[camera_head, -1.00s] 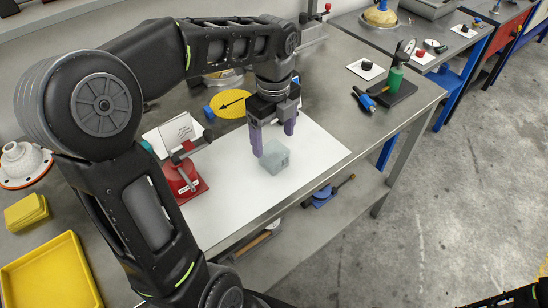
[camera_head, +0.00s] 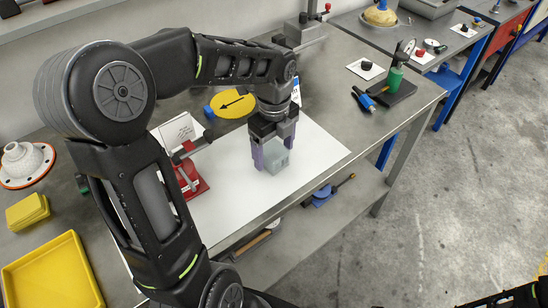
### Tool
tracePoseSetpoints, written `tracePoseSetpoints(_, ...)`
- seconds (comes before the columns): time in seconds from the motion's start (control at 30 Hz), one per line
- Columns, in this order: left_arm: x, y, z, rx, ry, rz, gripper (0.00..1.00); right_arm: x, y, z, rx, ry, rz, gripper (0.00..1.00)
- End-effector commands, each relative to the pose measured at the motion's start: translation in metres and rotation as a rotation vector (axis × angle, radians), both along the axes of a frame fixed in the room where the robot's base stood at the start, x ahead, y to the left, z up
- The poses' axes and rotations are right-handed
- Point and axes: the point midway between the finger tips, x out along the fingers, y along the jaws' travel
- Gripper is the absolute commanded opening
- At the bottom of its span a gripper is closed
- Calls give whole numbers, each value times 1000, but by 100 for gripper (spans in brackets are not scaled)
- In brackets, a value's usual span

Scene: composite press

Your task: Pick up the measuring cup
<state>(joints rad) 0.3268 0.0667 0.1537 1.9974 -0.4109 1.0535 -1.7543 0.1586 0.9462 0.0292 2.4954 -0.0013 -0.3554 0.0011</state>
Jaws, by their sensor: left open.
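The measuring cup (camera_head: 277,161) is a small translucent grey, box-like cup on the white sheet (camera_head: 232,205) on the metal table. My left gripper (camera_head: 273,158) points down at it with purple fingers apart, one at the cup's left side and one at its right rear. The gripper is open; whether a finger touches the cup I cannot tell. Part of the cup's top is hidden by the gripper. Of my right arm only a dark part shows at the bottom right corner; its gripper is not visible.
A red stand (camera_head: 190,182) is left of the cup, partly behind my arm. A yellow disc with a black arrow (camera_head: 232,104) lies behind. The sheet right of the cup is clear.

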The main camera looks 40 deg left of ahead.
Motion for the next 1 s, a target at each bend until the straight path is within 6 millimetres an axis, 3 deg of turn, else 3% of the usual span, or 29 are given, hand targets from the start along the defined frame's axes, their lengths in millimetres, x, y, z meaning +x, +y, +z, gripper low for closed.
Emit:
tracePoseSetpoints(0.07,0,0,0,0,0,0,77,0,0,0,0,0,0,36)
tracePoseSetpoints(0.83,0,0,0,0,0,0,14,0,0,0,0,0,0,36)
tracePoseSetpoints(1.0,0,0,0,0,0,0,12,0,0,0,0,0,0,36)
